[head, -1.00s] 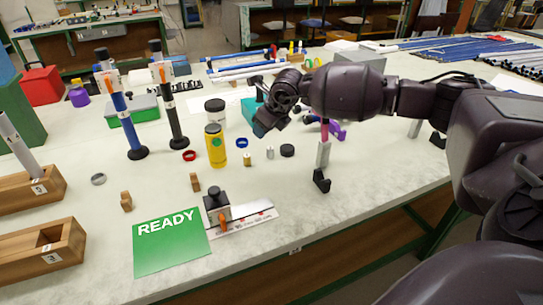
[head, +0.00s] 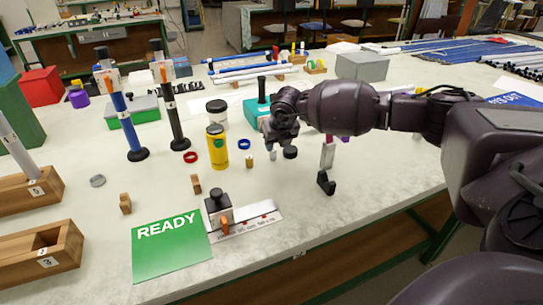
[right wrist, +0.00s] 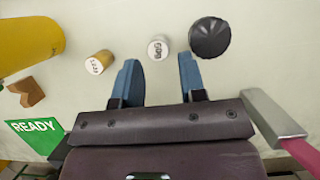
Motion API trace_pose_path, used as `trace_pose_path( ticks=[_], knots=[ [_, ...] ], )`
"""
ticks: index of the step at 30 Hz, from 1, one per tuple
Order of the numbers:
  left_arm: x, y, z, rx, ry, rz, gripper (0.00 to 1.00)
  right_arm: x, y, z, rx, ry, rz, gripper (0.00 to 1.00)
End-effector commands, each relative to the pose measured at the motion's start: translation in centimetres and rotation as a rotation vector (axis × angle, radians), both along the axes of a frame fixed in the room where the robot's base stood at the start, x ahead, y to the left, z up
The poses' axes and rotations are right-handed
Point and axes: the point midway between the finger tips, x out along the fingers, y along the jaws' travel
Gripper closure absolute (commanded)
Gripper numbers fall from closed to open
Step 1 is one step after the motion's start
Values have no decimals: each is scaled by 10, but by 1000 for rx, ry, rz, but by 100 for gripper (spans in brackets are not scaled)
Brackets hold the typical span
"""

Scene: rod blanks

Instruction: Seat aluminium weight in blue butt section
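The aluminium weight (right wrist: 158,47) is a small pale cylinder with dark marking on top, upright on the table in the right wrist view. My left gripper is out of view.
A brass weight (head: 249,162) and a black cap (head: 290,152) flank the aluminium weight. A yellow can (head: 216,148), blue ring (head: 244,144) and black upright section (head: 173,115) stand leftward. A grey post on a black foot (head: 327,165) is close to the right.

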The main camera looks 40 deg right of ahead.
Motion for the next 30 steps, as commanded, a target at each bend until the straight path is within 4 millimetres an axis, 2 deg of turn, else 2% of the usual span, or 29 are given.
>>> trace_pose_path(
  ticks=[5, 13, 22, 27, 30],
  knots=[
    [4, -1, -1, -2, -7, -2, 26, 3, 0, -11, 0, 1, 0, 62],
    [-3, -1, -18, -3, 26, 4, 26, 15, -1, -47, 0, 4, 0, 62],
    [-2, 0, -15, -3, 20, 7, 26, 18, -2, -48, 0, -3, 0, 62],
    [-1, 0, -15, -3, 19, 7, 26, 18, -2, -48, 0, -3, 0, 88],
    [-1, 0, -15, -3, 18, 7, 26, 18, -2, -47, 0, -3, 0, 100]
  ],
)
